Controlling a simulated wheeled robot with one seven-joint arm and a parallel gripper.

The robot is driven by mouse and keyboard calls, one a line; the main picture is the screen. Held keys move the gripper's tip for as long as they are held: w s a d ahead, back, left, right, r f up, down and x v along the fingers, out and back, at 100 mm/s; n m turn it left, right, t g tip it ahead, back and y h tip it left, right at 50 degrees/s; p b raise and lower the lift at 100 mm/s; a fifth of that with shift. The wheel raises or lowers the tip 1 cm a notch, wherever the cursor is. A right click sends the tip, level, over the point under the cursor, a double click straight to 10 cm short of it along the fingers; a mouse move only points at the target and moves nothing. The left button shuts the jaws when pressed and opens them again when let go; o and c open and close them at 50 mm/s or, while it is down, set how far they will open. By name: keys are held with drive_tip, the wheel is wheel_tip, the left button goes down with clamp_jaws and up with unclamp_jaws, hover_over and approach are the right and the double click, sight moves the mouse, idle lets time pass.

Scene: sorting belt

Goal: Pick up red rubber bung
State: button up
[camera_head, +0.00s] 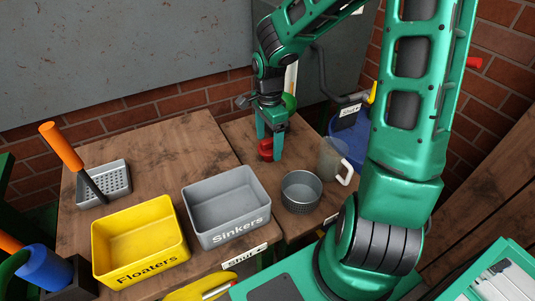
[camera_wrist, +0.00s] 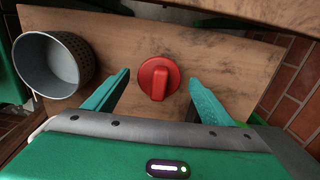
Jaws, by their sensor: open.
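The red rubber bung (camera_head: 266,149) stands on the wooden table, right of the grey bin in the head view. In the wrist view the red rubber bung (camera_wrist: 158,78) lies between my two fingers, with clear wood on both sides of it. My gripper (camera_head: 268,140) points down over the bung with its fingers apart. In the wrist view my gripper (camera_wrist: 158,84) is open, and neither finger visibly touches the bung. One finger partly hides the bung in the head view.
A perforated metal cup (camera_head: 301,191) stands in front of the bung, with a clear jug (camera_head: 333,160) beside it. The grey Sinkers bin (camera_head: 222,231) and yellow Floaters bin (camera_head: 104,262) stand left. A green round object (camera_head: 290,102) is behind my gripper. A brick wall borders the back.

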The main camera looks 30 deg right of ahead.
drive_tip(key=c, duration=1.5)
drive_tip(key=shift+o, duration=0.2)
wheel_tip(320, 180, up, 10)
drive_tip(key=shift+r, duration=0.1)
drive_tip(key=o, duration=0.8)
drive_tip(key=c, duration=0.3)
